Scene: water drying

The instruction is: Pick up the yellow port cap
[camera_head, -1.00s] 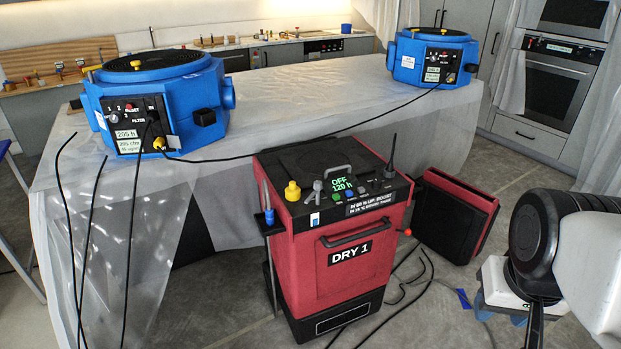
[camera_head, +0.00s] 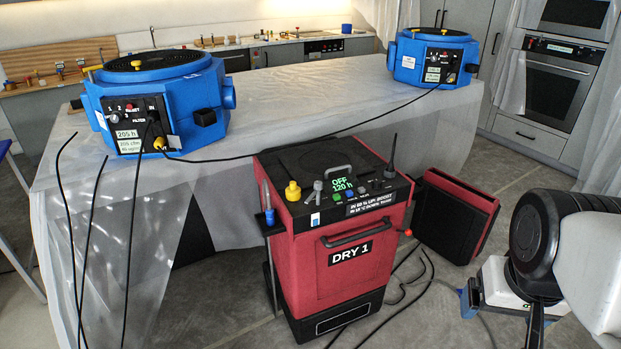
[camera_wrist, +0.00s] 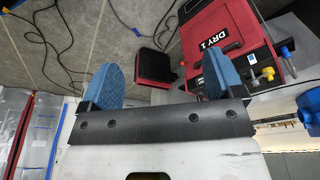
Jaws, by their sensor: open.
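My gripper (camera_head: 470,300) is low at the right in the head view, well apart from the dryer and the cap. In the wrist view my gripper (camera_wrist: 162,82) has its two blue finger pads spread wide, with nothing between them.
A red and black panel (camera_head: 455,215) leans right of the dryer. Black cables lie on the floor. A sheet-covered counter (camera_head: 300,90) stands behind.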

